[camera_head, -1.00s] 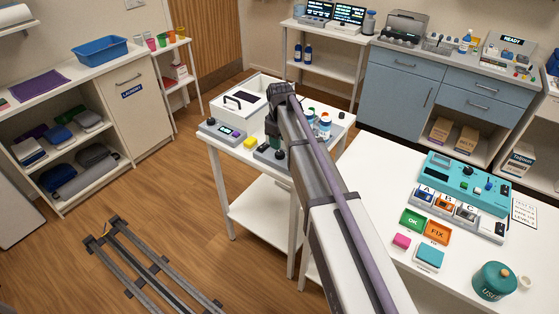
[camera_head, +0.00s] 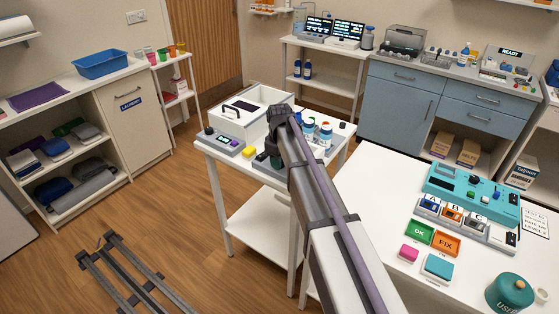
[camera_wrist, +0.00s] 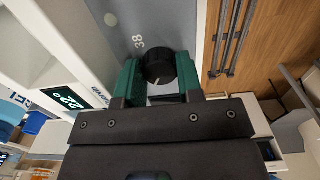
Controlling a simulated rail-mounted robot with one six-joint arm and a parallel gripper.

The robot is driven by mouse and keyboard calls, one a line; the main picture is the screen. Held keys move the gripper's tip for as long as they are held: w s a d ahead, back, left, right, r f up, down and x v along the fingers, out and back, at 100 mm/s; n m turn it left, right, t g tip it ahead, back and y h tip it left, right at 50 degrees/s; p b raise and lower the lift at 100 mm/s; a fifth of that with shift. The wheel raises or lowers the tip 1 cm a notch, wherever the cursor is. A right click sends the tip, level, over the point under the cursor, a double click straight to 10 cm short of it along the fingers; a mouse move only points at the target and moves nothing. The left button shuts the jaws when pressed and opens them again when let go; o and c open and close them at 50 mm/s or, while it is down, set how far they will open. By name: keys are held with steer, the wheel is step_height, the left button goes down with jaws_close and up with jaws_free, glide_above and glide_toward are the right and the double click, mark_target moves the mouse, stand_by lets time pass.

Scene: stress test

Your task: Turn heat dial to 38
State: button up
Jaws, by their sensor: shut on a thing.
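The heat dial is a round black knob (camera_wrist: 158,67) with a white pointer line, in the wrist view. It sits on a grey panel (camera_wrist: 118,22). The printed number 38 (camera_wrist: 138,42) is on the panel up and left of the knob. The green fingers of my gripper (camera_wrist: 160,80) are on both sides of the knob, shut on it. The pointer line shows at the knob's lower side and does not visibly point at the 38. In the head view my gripper (camera_head: 275,160) is low over the small white table (camera_head: 255,178), and my arm hides much of the dial's unit.
A lit display reading 220 (camera_wrist: 67,99) is close left of the gripper in the wrist view. A teal console (camera_head: 470,190) is on the right table.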

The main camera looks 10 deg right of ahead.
steer(key=shift+m, duration=0.3)
steer(key=m, duration=1.1)
steer(key=shift+m, duration=0.3)
steer(key=m, duration=1.1)
steer(key=shift+m, duration=0.4)
steer(key=o, duration=0.7)
steer(key=shift+c, duration=0.2)
